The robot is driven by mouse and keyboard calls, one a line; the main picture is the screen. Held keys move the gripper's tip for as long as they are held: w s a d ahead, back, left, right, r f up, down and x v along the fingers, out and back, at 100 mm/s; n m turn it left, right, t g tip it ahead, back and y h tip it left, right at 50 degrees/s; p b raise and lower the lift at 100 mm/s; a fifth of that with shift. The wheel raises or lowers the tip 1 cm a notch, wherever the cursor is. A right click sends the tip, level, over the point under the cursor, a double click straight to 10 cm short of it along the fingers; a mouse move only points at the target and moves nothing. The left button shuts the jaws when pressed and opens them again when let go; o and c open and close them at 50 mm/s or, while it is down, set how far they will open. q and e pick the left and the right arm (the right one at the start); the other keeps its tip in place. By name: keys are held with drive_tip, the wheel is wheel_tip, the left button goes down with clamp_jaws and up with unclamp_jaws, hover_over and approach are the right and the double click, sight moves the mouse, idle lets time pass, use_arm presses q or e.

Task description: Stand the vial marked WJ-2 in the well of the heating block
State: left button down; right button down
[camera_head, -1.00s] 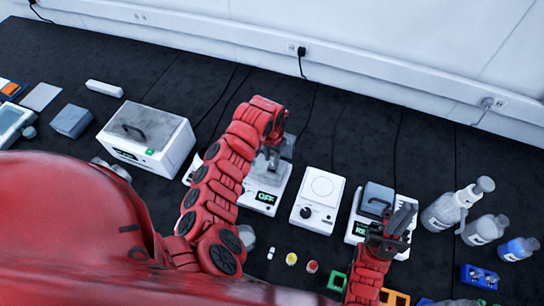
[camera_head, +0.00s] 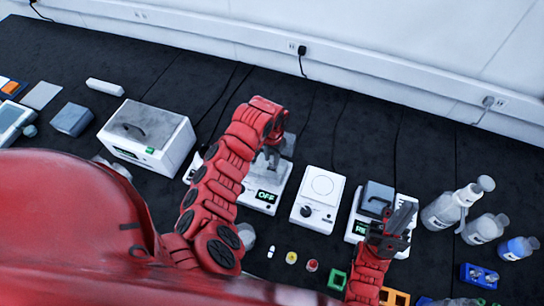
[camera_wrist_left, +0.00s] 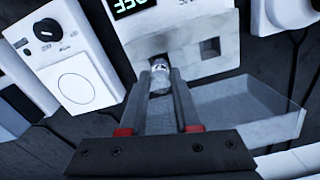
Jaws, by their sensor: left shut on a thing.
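My left gripper (camera_wrist_left: 160,82) is shut on a small clear vial (camera_wrist_left: 160,74) with a pale label; its marking is too small to read. The vial is at the tips of the fingers, over the edge of a square dark opening in a light grey block (camera_wrist_left: 188,62), which I take for the heating block. I cannot tell whether its far end is inside the opening. In the head view my left gripper (camera_head: 272,158) is over the white unit with an OFF display (camera_head: 265,197); the vial is hidden there. My right gripper (camera_head: 396,226) is in front of another unit, its jaws unclear.
A white stirrer-like unit with a knob (camera_head: 319,200) stands right of the OFF unit. A unit with a grey lid (camera_head: 377,197) and several bottles (camera_head: 485,229) stand further right. A white box (camera_head: 148,138) stands left. Small caps (camera_head: 291,257) lie in front.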

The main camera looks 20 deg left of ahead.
sight(272, 163)
use_arm(q)
drive_tip(key=shift+f+b, duration=0.8)
drive_tip(key=shift+f, duration=0.4)
drive_tip(key=shift+f, duration=0.15)
drive_tip(key=shift+f+b, duration=0.55)
drive_tip(key=shift+f, duration=0.05)
drive_tip(key=c, duration=0.6)
unclamp_jaws()
drive_tip(key=shift+o, duration=0.4)
drive_tip(key=o, duration=0.4)
drive_tip(key=shift+c, duration=0.2)
